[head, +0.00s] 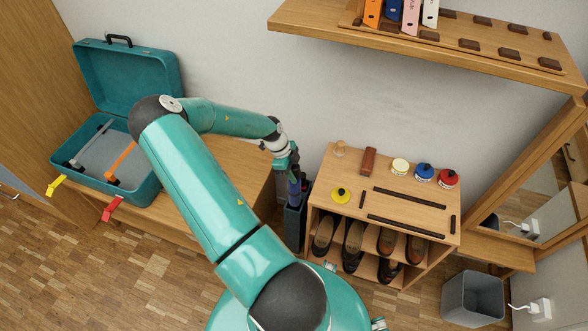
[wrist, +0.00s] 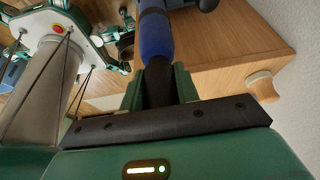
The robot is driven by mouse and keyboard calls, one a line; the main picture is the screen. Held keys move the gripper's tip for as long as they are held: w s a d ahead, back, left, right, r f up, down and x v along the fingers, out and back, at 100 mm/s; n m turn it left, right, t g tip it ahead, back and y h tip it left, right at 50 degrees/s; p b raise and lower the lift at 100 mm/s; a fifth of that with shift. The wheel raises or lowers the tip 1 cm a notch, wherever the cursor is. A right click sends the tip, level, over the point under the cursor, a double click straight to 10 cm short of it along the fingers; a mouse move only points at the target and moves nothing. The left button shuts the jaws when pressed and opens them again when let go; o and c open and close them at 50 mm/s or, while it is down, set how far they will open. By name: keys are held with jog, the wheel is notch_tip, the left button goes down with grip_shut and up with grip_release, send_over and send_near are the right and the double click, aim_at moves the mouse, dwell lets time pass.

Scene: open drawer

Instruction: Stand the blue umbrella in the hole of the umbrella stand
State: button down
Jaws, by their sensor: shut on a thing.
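The blue umbrella (wrist: 155,36) runs away from my gripper (wrist: 158,92) in the wrist view. My gripper is shut around its black handle part (wrist: 159,78), with a green finger on each side. In the head view my gripper (head: 287,160) is above the dark umbrella stand (head: 293,228), in the gap between the wooden bench and the shoe rack. A small dark blue part of the umbrella (head: 294,187) shows just below the gripper, over the stand's top. The stand's hole and the umbrella's lower end are hidden, so I cannot tell whether the umbrella is inside it.
The shoe rack (head: 336,207) with shoes and polish tins stands close on the right. An open teal suitcase (head: 150,197) lies on the wooden bench (head: 232,165) at left. A wall shelf (head: 470,62) hangs above right. A grey bin (head: 473,297) stands at lower right.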

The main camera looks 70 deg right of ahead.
jog(key=shift+f, duration=4.75)
jog(key=c, duration=1)
grip_release()
jog(key=shift+o, duration=0.2)
jog(key=v, duration=1.3)
jog(key=shift+r, duration=0.4)
jog(key=shift+w+a, duration=0.1)
jog(key=shift+w, duration=0.05)
